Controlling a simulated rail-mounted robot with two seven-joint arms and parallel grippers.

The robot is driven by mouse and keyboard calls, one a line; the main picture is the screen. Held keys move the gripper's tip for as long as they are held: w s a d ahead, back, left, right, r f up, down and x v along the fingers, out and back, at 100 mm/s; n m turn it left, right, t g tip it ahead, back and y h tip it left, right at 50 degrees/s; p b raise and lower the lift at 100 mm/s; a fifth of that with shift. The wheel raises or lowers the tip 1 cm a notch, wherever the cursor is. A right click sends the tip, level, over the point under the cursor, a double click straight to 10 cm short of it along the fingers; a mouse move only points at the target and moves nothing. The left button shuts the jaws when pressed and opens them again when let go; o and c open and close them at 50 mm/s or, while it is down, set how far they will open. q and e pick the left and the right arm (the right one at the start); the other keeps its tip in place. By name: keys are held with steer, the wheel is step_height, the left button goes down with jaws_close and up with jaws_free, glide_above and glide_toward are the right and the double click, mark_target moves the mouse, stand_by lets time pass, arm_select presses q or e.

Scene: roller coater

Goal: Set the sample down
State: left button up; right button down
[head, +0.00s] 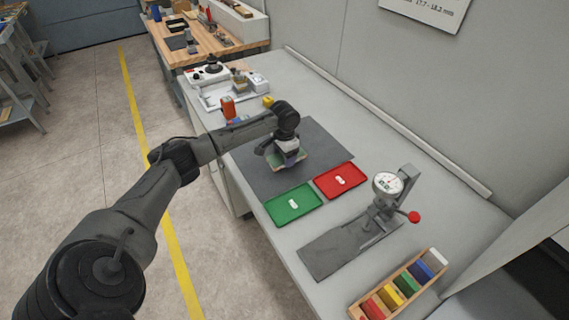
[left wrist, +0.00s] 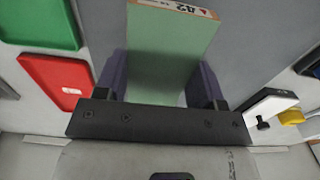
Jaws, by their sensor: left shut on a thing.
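The sample is a pale green panel (left wrist: 170,50) with a label strip at its far end, marked with what looks like "A2". My left gripper (left wrist: 160,82) is shut on it, with a purple finger on each side of the panel. In the head view my left gripper (head: 288,153) is over the dark grey mat (head: 262,181), and the green panel (head: 293,161) shows under it, partly hidden. I cannot tell whether the panel touches the mat. My right gripper is not in view.
A green tray (head: 277,207) and a red tray (head: 352,174) lie at the mat's near edge. A dial gauge stand (head: 388,185) and a rack of coloured blocks (head: 418,272) are nearer.

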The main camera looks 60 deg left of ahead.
arm_select(q)
step_height(320, 180, down, 4)
steer(key=shift+d+r+b, duration=0.1)
steer(key=shift+b, duration=0.3)
steer(key=o, duration=1)
steer(key=shift+c, duration=0.2)
step_height(320, 180, up, 10)
steer(key=shift+r+p, duration=0.25)
steer(key=shift+p, duration=0.65)
steer(key=shift+r, duration=0.75)
